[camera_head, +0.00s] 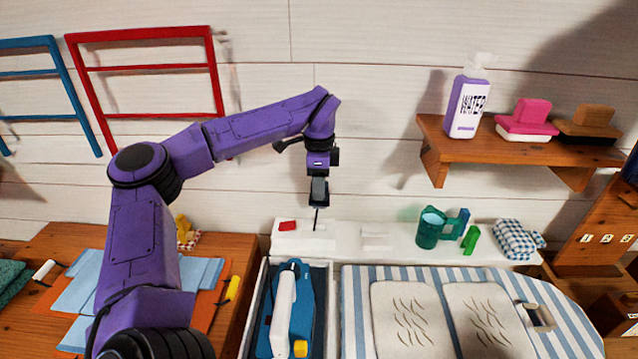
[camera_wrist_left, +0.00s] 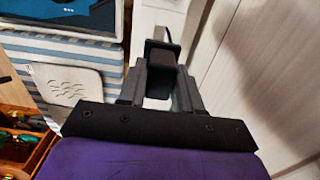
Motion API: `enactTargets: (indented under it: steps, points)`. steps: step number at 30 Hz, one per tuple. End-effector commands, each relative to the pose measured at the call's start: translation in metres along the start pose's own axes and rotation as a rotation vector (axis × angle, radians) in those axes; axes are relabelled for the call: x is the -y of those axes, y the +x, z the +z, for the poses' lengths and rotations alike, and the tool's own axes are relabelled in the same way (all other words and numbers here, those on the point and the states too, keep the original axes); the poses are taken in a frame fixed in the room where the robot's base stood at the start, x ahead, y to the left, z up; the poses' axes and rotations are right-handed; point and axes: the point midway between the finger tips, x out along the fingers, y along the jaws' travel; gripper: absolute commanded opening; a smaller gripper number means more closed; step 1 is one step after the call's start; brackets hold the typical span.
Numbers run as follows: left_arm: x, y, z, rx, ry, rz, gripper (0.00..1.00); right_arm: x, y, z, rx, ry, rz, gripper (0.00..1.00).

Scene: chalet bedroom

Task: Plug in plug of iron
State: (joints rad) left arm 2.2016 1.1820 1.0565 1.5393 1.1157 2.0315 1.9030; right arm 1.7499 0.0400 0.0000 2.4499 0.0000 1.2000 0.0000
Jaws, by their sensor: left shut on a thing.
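My left gripper (camera_head: 319,182) is above the white ledge at the back and points down. It is shut on a dark plug (camera_wrist_left: 160,56), which shows between the fingers in the left wrist view. A thin black cord (camera_head: 316,219) hangs below the gripper down to the ledge. The blue and white iron (camera_head: 283,312) lies in a grey tray below. On the ledge under the gripper is a pale block with a red piece (camera_head: 288,226), perhaps a switched outlet; its holes cannot be made out. My right gripper is not in view.
A striped ironing board (camera_head: 354,312) with two pale pads fills the front right. A green mug (camera_head: 431,229) and a checked cloth (camera_head: 514,240) stand on the ledge. A wall shelf (camera_head: 490,147) holds a water bottle. Folded cloths (camera_head: 82,295) lie on the left table.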

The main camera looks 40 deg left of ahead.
Motion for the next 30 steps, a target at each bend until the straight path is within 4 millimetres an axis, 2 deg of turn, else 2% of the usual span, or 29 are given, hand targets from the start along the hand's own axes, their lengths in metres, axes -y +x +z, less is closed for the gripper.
enactTargets:
  steps: [30]
  points:
    - [-0.001,0.074,0.000,0.000,0.004,0.001,0.03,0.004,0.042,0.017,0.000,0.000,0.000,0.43]
